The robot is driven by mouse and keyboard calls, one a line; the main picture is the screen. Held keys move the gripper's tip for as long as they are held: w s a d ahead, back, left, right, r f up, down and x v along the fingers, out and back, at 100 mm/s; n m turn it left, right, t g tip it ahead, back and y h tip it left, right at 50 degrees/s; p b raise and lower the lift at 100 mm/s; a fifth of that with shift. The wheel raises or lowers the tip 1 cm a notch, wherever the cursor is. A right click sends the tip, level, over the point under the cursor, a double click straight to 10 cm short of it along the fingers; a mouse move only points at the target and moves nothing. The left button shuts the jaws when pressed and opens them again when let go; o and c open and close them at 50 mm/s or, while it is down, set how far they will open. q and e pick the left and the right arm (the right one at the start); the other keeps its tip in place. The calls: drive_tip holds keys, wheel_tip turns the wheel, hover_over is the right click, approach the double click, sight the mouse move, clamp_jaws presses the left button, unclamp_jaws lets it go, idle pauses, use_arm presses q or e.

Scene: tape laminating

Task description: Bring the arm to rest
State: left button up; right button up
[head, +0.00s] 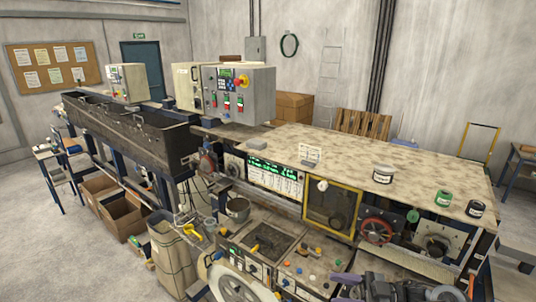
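I see no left arm or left gripper in the head view. Dark grey and purplish parts (382,289) show at the bottom edge, right of centre. They may be my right arm or gripper, but they are cut off by the frame, and I cannot make out fingers or anything held. The laminating machine (290,150) fills the right half, with a mottled top, a green-lit display (272,170) and a yellow-framed window (332,207). A pale reel (238,287) is partly visible at the bottom edge.
A metal pot (238,208) sits at the machine's front left. Cardboard boxes (122,215) and a tan sack (171,255) stand on the floor at left.

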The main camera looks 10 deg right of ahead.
drive_tip(key=w+a+r+y+p, duration=0.25)
drive_tip(key=a+r+y, duration=0.35)
drive_tip(key=a+r, duration=0.5)
drive_tip(key=w+d+f+m+t+h, duration=0.5)
drive_tip(key=w+h, duration=0.3)
drive_tip(key=h, duration=0.1)
drive_tip(key=w+d+f+m+t+h, duration=0.4)
drive_tip(key=w+d+f+t+h, duration=0.1)
drive_tip(key=w+h, duration=0.35)
drive_tip(key=d+f+m+g+h, duration=0.4)
drive_tip(key=d+f+m+h, duration=0.1)
drive_tip(key=d+f+h, duration=0.4)
drive_tip(key=s+d+f+m+g+h, duration=0.3)
drive_tip(key=s+d+f+m+g, duration=0.15)
drive_tip(key=s+d+g, duration=0.55)
drive_tip(key=s+a+f+n+t+y, duration=0.1)
drive_tip(key=s+a+f, duration=0.4)
drive_tip(key=s+a, duration=0.4)
drive_tip(key=s+a+f+n+t+y, duration=0.15)
drive_tip(key=s+a+f, duration=0.4)
drive_tip(key=s, duration=0.55)
drive_tip(key=s+a+r+y, duration=0.1)
drive_tip(key=s+a+r, duration=0.1)
drive_tip(key=s, duration=0.6)
drive_tip(key=s+a+r, duration=0.2)
drive_tip(key=s+a, duration=0.3)
drive_tip(key=s, duration=0.3)
drive_tip(key=shift+s+a+y+b, duration=0.15)
drive_tip(key=shift+a+y+b, duration=0.1)
drive_tip(key=shift+y+b, duration=0.2)
